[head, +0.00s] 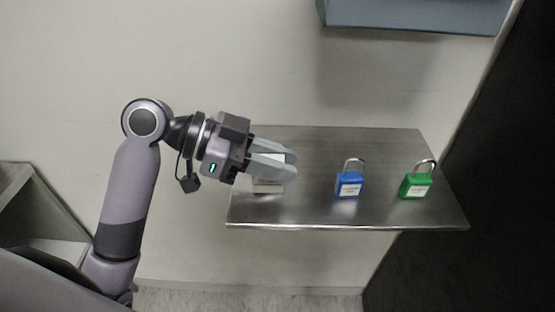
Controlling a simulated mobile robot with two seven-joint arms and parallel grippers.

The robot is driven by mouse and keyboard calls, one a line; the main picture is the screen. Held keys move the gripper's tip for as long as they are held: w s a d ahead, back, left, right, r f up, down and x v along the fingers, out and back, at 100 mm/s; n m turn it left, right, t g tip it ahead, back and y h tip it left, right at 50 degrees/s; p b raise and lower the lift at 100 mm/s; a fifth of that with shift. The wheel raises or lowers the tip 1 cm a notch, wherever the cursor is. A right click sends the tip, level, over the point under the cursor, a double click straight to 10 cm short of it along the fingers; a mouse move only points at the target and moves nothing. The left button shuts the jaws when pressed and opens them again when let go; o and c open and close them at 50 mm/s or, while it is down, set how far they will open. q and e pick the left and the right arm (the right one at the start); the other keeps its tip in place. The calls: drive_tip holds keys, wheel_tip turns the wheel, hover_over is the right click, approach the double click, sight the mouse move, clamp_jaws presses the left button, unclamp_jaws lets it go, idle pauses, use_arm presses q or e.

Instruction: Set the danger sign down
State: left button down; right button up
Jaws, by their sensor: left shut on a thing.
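My left gripper (288,164) is over the left part of a metal shelf (310,215). It is shut on a small pale, whitish thing, the danger sign (268,187), which shows below and between the fingers. The fingers hide most of the sign, and I cannot read its face. I cannot tell whether its lower edge touches the shelf or hangs just above it. My right gripper is not in view.
A blue padlock (348,184) stands at the middle right of the shelf, and a green padlock (416,185) stands near its right end. A blue-grey box (415,15) juts out above. The shelf between the sign and the blue padlock is clear.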

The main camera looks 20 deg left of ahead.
use_arm(q)
drive_tip(key=shift+f, duration=0.2)
drive_tip(key=c, duration=0.9)
unclamp_jaws()
drive_tip(key=shift+c, duration=0.2)
drive_tip(key=shift+r, duration=0.15)
drive_tip(key=shift+a+r, duration=0.1)
drive_tip(key=shift+a, duration=0.05)
drive_tip(key=b+v, duration=0.1)
drive_tip(key=v, duration=1)
drive_tip(key=shift+a+r+b, duration=0.15)
drive_tip(key=shift+a+b, duration=0.15)
drive_tip(key=shift+b, duration=0.05)
